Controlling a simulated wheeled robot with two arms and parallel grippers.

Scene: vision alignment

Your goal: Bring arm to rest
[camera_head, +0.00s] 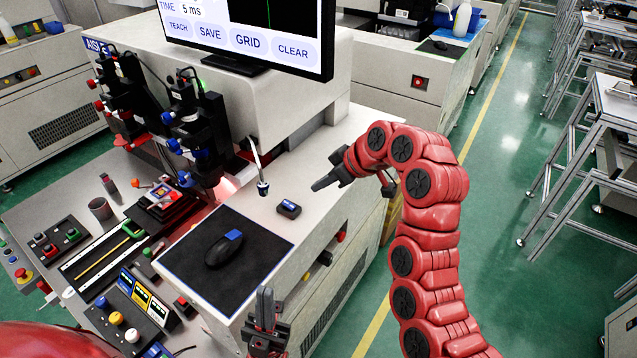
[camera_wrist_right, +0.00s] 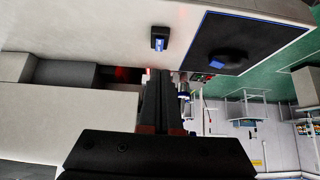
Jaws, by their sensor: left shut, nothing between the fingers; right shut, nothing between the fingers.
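My red right arm (camera_head: 432,215) rises from the lower right of the head view and bends over to the left at its top. Its right gripper (camera_head: 322,184) is shut and empty, held out over the right side of the machine's white top. In the right wrist view the shut black fingers (camera_wrist_right: 163,98) point up from the bottom middle. My left gripper (camera_head: 266,308) is low in the head view, shut with nothing in it, in front of the mouse mat. Most of the left arm is hidden.
A black mouse mat (camera_head: 200,283) holds a mouse (camera_head: 223,249). A small black box (camera_head: 289,209) sits near the right gripper. A monitor (camera_head: 322,45) and alignment stages (camera_head: 195,125) stand behind. Button panels (camera_head: 125,320) lie at lower left. Green floor (camera_head: 500,150) is open at right.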

